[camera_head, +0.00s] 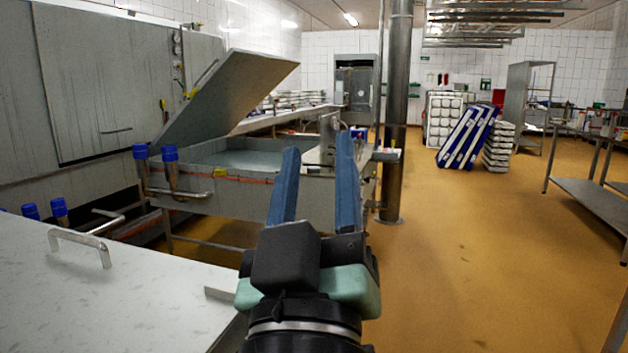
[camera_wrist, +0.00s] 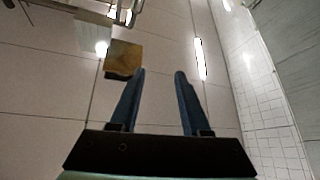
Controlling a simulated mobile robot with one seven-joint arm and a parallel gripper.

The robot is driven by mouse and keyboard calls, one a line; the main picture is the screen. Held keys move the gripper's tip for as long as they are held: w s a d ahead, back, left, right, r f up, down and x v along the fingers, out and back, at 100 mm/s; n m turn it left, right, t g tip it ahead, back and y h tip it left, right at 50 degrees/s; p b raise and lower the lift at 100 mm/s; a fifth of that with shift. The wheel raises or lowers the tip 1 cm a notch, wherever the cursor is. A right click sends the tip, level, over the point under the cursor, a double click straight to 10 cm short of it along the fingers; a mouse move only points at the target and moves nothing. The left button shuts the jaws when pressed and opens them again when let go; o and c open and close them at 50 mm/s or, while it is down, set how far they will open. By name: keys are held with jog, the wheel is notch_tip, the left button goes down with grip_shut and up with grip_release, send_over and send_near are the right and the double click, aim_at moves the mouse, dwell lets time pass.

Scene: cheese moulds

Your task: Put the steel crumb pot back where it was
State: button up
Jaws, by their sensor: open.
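I cannot make out the steel crumb pot in either view. My gripper (camera_head: 318,142) points up and away in the middle of the head view, with its two blue fingers spread apart and nothing between them. In the wrist view my gripper (camera_wrist: 160,72) is also open and empty, with the pale ceiling panels behind it. Neither finger touches anything.
A pale worktop (camera_head: 130,312) with a metal handle (camera_head: 80,248) fills the lower left. Beyond it stands a steel vat (camera_head: 235,200) with a raised lid (camera_head: 225,95). A steel post (camera_head: 397,120) rises behind my gripper. The ochre floor (camera_head: 470,250) is open to the right.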

jog(key=s+r+m+t+y, duration=0.1)
jog(key=s+r+m+t, duration=0.2)
jog(key=s+r, duration=0.4)
jog(key=shift+a+r+y, duration=0.15)
jog(key=shift+r+y, duration=0.15)
jog(key=shift+r, duration=0.65)
jog(key=shift+s, duration=0.1)
notch_tip(320, 180, up, 28)
jog(key=p, duration=2.8)
jog(key=shift+f, duration=0.1)
jog(key=shift+a, duration=0.1)
